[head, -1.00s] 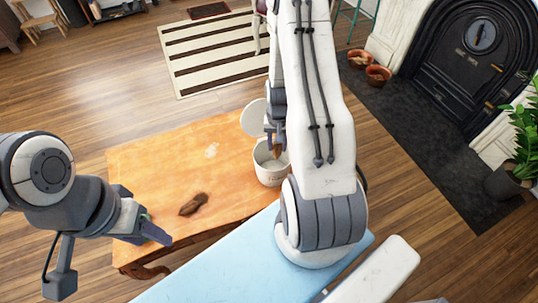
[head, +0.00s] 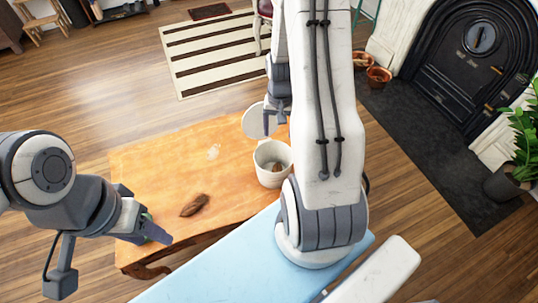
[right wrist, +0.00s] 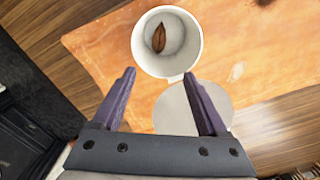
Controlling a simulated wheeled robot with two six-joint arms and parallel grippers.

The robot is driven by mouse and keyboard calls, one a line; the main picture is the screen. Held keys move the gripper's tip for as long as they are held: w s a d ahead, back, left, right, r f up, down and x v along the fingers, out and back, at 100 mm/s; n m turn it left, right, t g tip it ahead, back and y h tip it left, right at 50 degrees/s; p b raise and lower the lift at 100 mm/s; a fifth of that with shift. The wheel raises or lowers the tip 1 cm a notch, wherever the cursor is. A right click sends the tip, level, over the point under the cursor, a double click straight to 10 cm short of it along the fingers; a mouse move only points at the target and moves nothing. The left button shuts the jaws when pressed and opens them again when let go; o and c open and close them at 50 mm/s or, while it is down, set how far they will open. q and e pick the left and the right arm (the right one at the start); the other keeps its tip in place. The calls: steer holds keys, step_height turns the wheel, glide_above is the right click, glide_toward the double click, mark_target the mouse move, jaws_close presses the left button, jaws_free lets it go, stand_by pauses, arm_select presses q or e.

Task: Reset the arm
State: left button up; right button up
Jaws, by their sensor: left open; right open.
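My right gripper (head: 273,122) is open and empty above the far side of the white canister (head: 264,172). In the right wrist view its two fingers (right wrist: 159,76) are spread apart, with the canister (right wrist: 138,50) beyond them. A brown, leaf-shaped item (right wrist: 159,37) lies inside the canister. The canister's round lid (head: 254,122) is open at its far side. My left gripper (head: 146,234) is open at the table's near-left corner. Its fingertips are partly hidden, and something green shows by them.
A wooden table (head: 150,170) holds the canister, a second brown item (head: 194,206) and a small pale item (head: 213,152). A striped rug (head: 215,65), a black fireplace (head: 470,65), clay pots (head: 379,76) and a plant (head: 522,150) stand beyond.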

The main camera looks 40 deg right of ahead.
steer(key=shift+r, duration=0.85)
steer(key=a+r+n+p, duration=0.65)
steer(key=a+r, duration=0.85)
steer(key=a, duration=0.3)
steer(key=s+a+r+n+y+p, duration=0.1)
steer(key=s+a+r+n+p, duration=0.3)
steer(key=s+a+r+n, duration=0.5)
steer(key=s+a+r, duration=0.3)
steer(key=s, duration=0.4)
steer(key=shift+s+a+r+p, duration=0.15)
steer(key=shift+a+r+p, duration=0.05)
steer(key=shift+a+p, duration=0.15)
